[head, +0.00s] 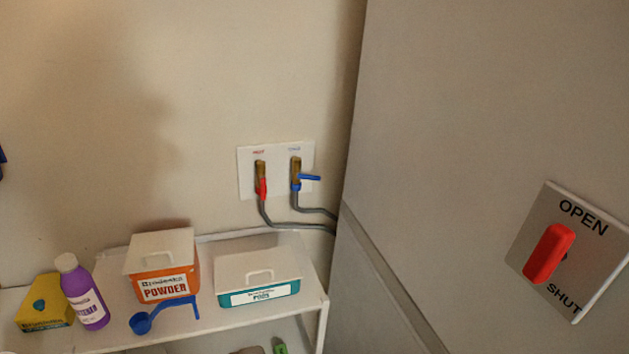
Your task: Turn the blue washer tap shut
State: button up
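A grey hose runs from each tap to the right, behind the grey panel. My gripper does not show in this view, so its distance from the tap cannot be told.
Below the taps, a white shelf (228,325) holds a yellow box (45,302), purple bottle (85,293), orange powder box (163,268), blue scoop (142,322) and teal box (258,290). A large grey panel (450,130) on the right carries a red OPEN/SHUT handle (549,254).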

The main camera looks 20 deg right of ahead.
aim_at(300, 175)
jog(key=i, duration=1)
